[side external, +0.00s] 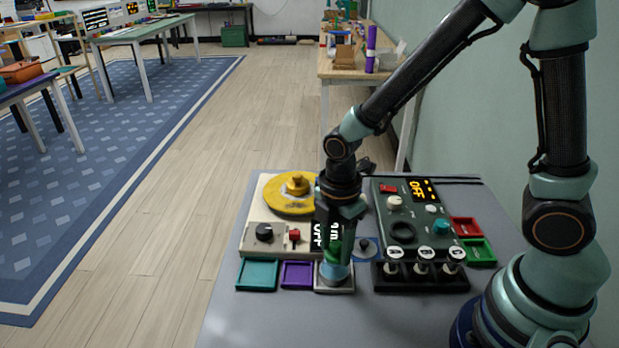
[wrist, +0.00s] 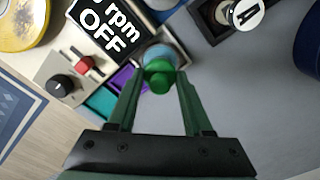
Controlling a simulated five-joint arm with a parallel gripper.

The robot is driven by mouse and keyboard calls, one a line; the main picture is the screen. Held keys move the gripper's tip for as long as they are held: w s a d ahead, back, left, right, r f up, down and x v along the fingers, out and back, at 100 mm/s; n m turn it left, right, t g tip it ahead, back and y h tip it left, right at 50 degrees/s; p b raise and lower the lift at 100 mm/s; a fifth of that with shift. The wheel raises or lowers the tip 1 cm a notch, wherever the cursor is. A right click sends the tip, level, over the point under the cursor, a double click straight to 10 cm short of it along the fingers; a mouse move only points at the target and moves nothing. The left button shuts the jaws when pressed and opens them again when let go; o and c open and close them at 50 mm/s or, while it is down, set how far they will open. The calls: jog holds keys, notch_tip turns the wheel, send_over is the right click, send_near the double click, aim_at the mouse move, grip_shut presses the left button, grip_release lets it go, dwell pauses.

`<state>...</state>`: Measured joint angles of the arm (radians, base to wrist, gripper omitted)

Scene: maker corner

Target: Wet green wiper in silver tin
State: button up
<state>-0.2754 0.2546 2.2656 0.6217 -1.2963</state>
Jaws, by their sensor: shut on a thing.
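The green wiper (wrist: 159,76) is between the two green fingers of my gripper (wrist: 158,88) in the wrist view. My gripper is shut on its green upper part. A pale blue round part (wrist: 160,54) shows just beyond the green. In the side view, my gripper (side external: 335,252) points down, and the pale blue part (side external: 335,272) is low over or in a pale square tray (side external: 334,290). I cannot tell if it touches the tray.
A teal tray (side external: 257,274) and a purple tray (side external: 297,275) stand left of the pale tray. Behind is a panel with a yellow disc (side external: 291,193), a black knob (side external: 264,232) and a red switch (side external: 294,236). A dark control box (side external: 425,215) stands right.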

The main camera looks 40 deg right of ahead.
aim_at(336, 243)
jog(key=shift+r, duration=2.2)
